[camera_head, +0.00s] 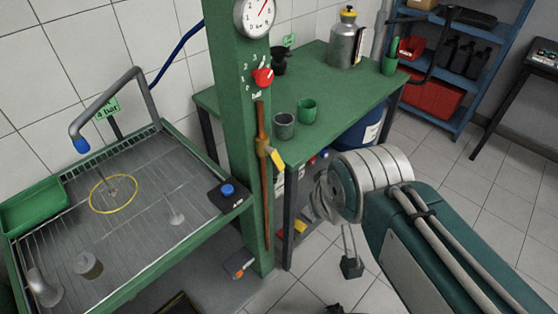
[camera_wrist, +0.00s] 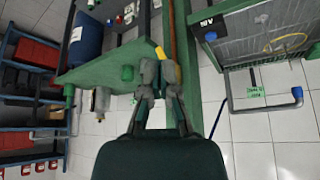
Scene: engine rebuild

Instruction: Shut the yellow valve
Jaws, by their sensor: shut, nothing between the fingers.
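The yellow valve lever (camera_head: 276,158) sits on a vertical copper pipe (camera_head: 265,205) fixed to the green post. The lever slants down and to the right, away from the line of the pipe. In the wrist view the yellow lever (camera_wrist: 161,52) shows just beyond the fingertips, partly hidden by them. My gripper (camera_wrist: 159,69) is shut and empty, with its fingers together. It looks close to the lever, but I cannot tell whether it touches it. In the head view my arm comes in from the lower right, and I cannot make out the fingers there.
A green post (camera_head: 238,110) carries a red knob (camera_head: 263,77) and a gauge (camera_head: 256,16) above the valve. A green bench (camera_head: 325,85) with cups stands behind on the right. A wash tray (camera_head: 150,255) with a bent pipe is on the left. Tiled floor is free at right.

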